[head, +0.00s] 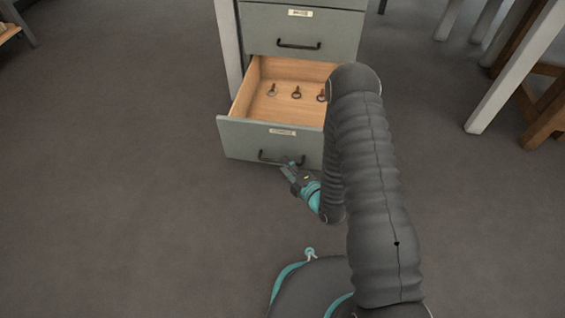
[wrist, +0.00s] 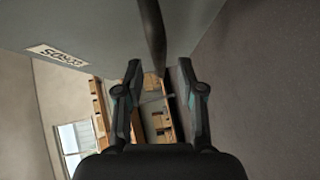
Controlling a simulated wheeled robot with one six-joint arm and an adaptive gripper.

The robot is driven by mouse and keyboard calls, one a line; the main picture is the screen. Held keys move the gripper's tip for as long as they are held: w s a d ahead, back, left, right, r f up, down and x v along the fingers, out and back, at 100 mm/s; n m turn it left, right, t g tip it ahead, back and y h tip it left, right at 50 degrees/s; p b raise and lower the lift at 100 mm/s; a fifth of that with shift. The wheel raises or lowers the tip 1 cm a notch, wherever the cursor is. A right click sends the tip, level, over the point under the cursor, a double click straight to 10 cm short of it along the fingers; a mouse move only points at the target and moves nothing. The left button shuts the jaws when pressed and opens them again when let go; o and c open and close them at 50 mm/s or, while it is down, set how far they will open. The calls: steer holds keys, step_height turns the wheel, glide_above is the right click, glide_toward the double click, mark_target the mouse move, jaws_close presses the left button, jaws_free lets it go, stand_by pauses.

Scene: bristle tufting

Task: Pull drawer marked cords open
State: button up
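The lower drawer (head: 262,140) of a grey-green cabinet stands pulled out, its wooden inside showing. Its label (head: 282,132) is too small to read in the head view; in the wrist view the label (wrist: 57,56) appears to read cords. A dark bar handle (head: 268,158) is on its front; it also shows in the wrist view (wrist: 152,35), running down to between my fingertips. My gripper (head: 287,170) is at the right part of this handle. In the wrist view my gripper (wrist: 160,76) has its fingers apart, one on each side of the handle, with gaps visible.
Three small dark ring-ended items, one of them a ring (head: 297,94), lie in the drawer. The upper drawer (head: 300,32) is shut. A table leg (head: 510,72) and wooden furniture (head: 543,120) stand at the right. The floor (head: 120,190) on the left is clear.

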steer(key=v, duration=0.9)
stand_by(0.3)
